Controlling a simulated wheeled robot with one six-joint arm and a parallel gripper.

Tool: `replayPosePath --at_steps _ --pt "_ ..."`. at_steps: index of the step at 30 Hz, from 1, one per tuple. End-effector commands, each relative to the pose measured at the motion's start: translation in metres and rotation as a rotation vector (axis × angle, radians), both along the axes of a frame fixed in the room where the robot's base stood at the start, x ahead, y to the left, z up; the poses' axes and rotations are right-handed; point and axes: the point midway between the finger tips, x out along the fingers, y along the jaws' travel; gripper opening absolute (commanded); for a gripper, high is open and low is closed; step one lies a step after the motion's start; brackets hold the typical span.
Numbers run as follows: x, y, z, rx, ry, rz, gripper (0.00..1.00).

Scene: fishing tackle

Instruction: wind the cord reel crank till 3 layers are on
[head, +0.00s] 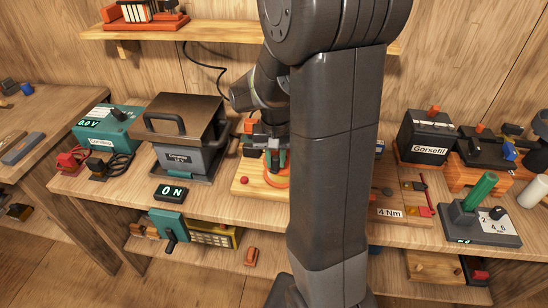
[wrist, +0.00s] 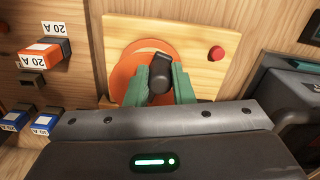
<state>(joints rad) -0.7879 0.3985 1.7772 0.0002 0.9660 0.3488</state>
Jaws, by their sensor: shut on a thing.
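The cord reel is an orange disc (wrist: 128,68) on a pale wooden board (wrist: 195,32), and a black crank knob (wrist: 160,78) stands up from it. In the head view the board (head: 250,188) and part of the orange disc (head: 279,184) show beside my arm. My gripper (wrist: 160,84) has green fingers, one on each side of the black knob, and is shut on it. The fingers and knob hide part of the disc. Cord layers cannot be made out. A red knob or button (wrist: 216,53) sits on the board.
A small display reading "0 N" (head: 171,192) stands left of the board. A grey box machine (head: 185,160) is behind it. A panel with 4 Nm label (head: 390,212) and a black Gorsefil box (head: 428,140) are to the right. Fuse-like 20 A blocks (wrist: 46,51) lie left in the wrist view.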

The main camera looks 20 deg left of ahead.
Motion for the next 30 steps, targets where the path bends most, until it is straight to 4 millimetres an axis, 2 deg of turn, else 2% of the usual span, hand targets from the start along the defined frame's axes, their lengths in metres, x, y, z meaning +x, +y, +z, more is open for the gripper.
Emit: replayPosePath --at_steps 9,21,22,25,30 --pt "0.0013 -0.0108 0.0009 0.000 -0.001 0.231 0.00" --pt "0.0018 -0.0120 0.0009 0.000 -0.001 0.267 0.00" --pt "0.0018 -0.0121 0.0009 0.000 -0.001 0.267 0.23" --pt "0.0017 -0.0120 0.0008 0.000 -0.001 0.267 0.43" --pt "0.0016 -0.0121 0.0005 0.000 -0.001 0.266 0.43"
